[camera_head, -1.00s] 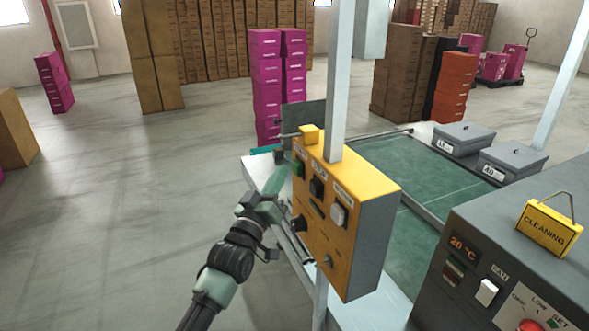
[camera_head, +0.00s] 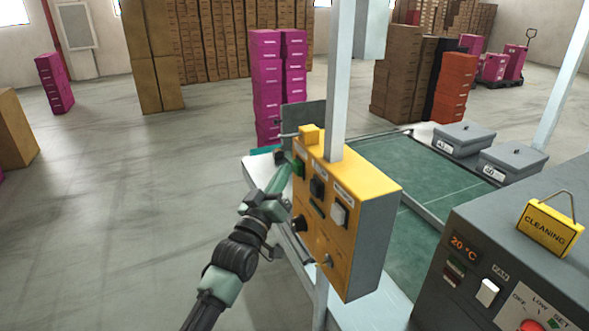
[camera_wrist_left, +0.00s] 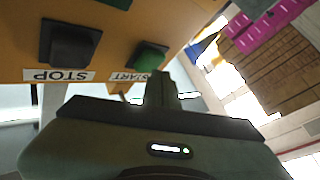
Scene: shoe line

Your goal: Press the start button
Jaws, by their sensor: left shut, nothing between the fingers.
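The yellow control box (camera_head: 345,240) on the post carries the green start button (camera_head: 299,168) at its upper left. In the left wrist view the green start button (camera_wrist_left: 150,56) sits by an upside-down START label, with the dark stop button (camera_wrist_left: 72,46) beside it. My left gripper (camera_head: 289,161) is shut and empty, its tips right at the start button. In the left wrist view the shut fingers (camera_wrist_left: 160,88) show just below the button, over part of its label. I cannot tell whether they touch it. My right gripper is not in view.
A black knob (camera_head: 300,223) and a white switch (camera_head: 339,214) are also on the box. The green conveyor (camera_head: 440,245) lies behind it. A grey machine (camera_head: 500,260) with a CLEANING sign (camera_head: 548,226) stands at right.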

